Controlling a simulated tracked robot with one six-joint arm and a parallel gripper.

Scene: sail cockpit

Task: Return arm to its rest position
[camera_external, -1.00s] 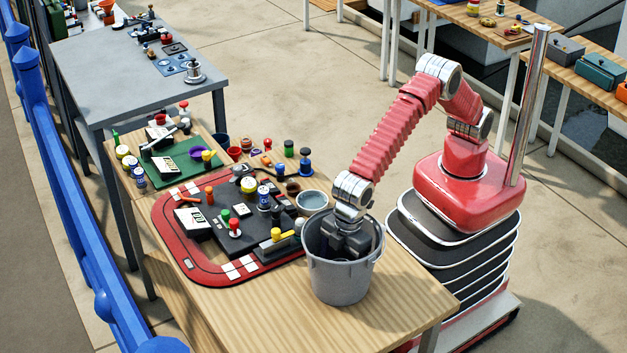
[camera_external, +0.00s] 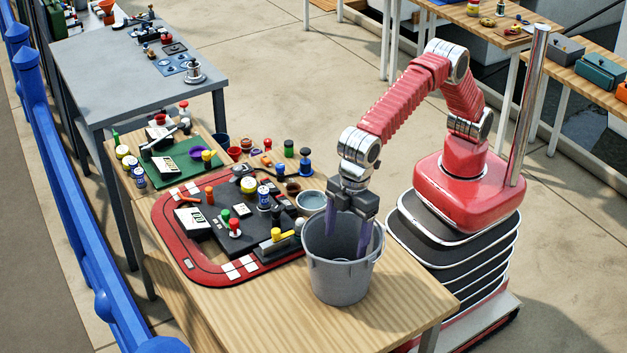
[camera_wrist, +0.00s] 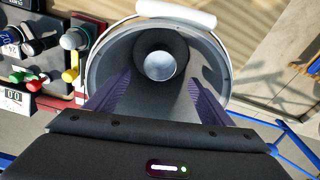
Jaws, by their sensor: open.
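My gripper (camera_external: 347,235) points straight down over the grey bucket (camera_external: 341,285), with its two purple fingers spread apart and their tips inside the bucket's mouth. In the wrist view my gripper (camera_wrist: 157,95) is open, a finger at each side of the bucket (camera_wrist: 213,52). At the bottom of the bucket, between the fingers, a round silvery-topped object (camera_wrist: 160,65) shows in the wrist view. Nothing is held between the fingers. The bucket stands upright on the wooden table, and its near wall hides its contents in the external view.
A red track-like mat (camera_external: 200,260) with a dark control panel (camera_external: 240,235) lies left of the bucket. A light bowl (camera_external: 311,201) and several small bottles and knobs stand behind it. The table's front right corner (camera_external: 420,310) is bare. A grey table (camera_external: 120,75) stands farther back.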

